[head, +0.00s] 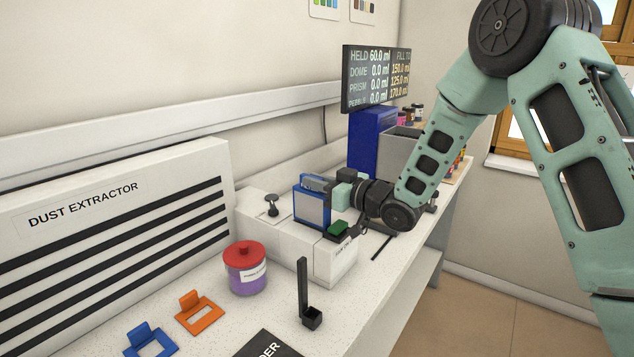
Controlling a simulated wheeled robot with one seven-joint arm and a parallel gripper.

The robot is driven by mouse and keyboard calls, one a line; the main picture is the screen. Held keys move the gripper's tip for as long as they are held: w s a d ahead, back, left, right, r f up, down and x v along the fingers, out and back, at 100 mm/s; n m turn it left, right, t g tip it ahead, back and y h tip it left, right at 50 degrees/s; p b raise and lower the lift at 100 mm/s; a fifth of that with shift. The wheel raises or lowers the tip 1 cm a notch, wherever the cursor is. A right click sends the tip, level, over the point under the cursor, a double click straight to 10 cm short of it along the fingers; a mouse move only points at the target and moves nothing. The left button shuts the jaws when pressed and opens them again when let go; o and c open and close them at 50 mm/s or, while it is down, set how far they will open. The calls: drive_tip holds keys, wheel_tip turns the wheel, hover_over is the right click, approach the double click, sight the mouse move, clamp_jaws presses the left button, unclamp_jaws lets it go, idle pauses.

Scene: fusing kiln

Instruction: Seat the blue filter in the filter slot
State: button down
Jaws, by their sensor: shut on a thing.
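The blue filter (312,210), a blue-framed panel with a grey face, stands upright at the white machine (275,228) on the bench. My gripper (322,184) is at the filter's top edge, reaching in from the right, and is shut on it. The filter's lower edge meets the top of the white machine in the picture. The filter slot is not clearly visible, and I cannot tell whether the filter is inside it or just above it.
A red-lidded purple jar (246,270), a black upright scoop (309,300), and orange (200,312) and blue (150,341) frames stand in front. The dust extractor (120,240) is left. A blue box (370,140) and grey bin (398,150) stand behind my gripper.

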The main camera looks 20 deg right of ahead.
sight(317, 208)
drive_tip(key=shift+f+b, duration=3.4)
drive_tip(key=shift+f, duration=0.15)
drive_tip(key=c, duration=1.3)
unclamp_jaws()
drive_tip(key=shift+c, duration=0.2)
drive_tip(key=b+v, duration=0.3)
drive_tip(key=v, duration=1.4)
drive_tip(key=shift+s, duration=0.15)
drive_tip(key=shift+d+r, duration=0.1)
